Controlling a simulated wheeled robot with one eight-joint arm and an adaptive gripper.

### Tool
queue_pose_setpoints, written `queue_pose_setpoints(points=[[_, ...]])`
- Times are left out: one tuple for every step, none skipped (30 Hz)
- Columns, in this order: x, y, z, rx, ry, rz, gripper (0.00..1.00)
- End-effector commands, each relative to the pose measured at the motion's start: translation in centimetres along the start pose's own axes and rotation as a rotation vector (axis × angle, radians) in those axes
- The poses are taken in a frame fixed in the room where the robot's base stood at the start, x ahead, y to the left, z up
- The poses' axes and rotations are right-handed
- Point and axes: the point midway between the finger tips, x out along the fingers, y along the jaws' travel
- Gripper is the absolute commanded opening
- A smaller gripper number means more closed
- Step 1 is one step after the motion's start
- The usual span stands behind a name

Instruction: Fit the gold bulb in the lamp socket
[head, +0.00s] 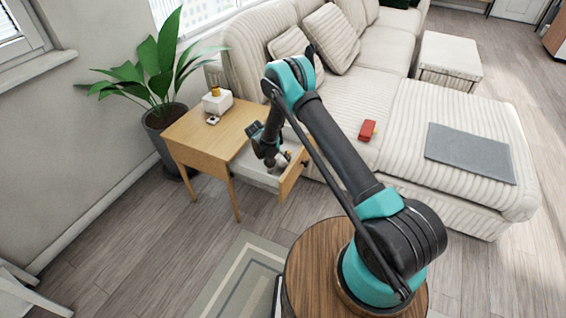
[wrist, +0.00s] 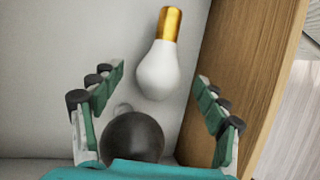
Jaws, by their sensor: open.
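The gold bulb (wrist: 160,72), with a white globe and a gold base, lies in the open drawer (head: 252,172) of the side table. In the wrist view its globe is at the mouth of my gripper (wrist: 161,82), between the fingertips, with the gold base pointing away. The fingers are spread and no contact shows. In the head view my gripper (head: 274,163) reaches down into the drawer. A white block with a gold top (head: 217,101) stands on the side table; it looks like the lamp socket, but is too small to be sure.
A dark round thing (wrist: 133,138) lies in the drawer near my palm. The wooden drawer front (wrist: 250,70) rises close to the right finger. A small white and dark item (head: 212,120) lies on the side table (head: 190,135). A plant stands behind; a sofa is to the right.

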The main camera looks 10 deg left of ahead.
Motion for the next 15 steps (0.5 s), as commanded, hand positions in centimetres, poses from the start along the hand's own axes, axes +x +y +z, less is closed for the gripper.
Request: queue_pose_setpoints(points=[[0.9, 0.0, 0.1, 0.002, 0.000, 0.000, 0.74], [1.3, 0.0, 0.1, 0.002, 0.000, 0.000, 0.74], [1.8, 0.0, 0.1, 0.002, 0.000, 0.000, 0.74], [2.1, 0.0, 0.1, 0.002, 0.000, 0.000, 0.74], [2.3, 0.0, 0.1, 0.001, 0.000, 0.000, 0.74], [2.5, 0.0, 0.1, 0.001, 0.000, 0.000, 0.74], [2.5, 0.0, 0.1, 0.001, 0.000, 0.000, 0.74], [2.5, 0.0, 0.1, 0.000, 0.000, 0.000, 0.74], [2.5, 0.0, 0.1, 0.000, 0.000, 0.000, 0.74], [2.5, 0.0, 0.1, 0.000, 0.000, 0.000, 0.74], [2.5, 0.0, 0.1, 0.000, 0.000, 0.000, 0.74], [2.5, 0.0, 0.1, 0.000, 0.000, 0.000, 0.73], [2.5, 0.0, 0.1, 0.000, 0.000, 0.000, 0.69], [2.5, 0.0, 0.1, 0.000, 0.000, 0.000, 0.65], [2.4, 0.0, 0.0, 0.000, 0.000, 0.000, 0.60]])
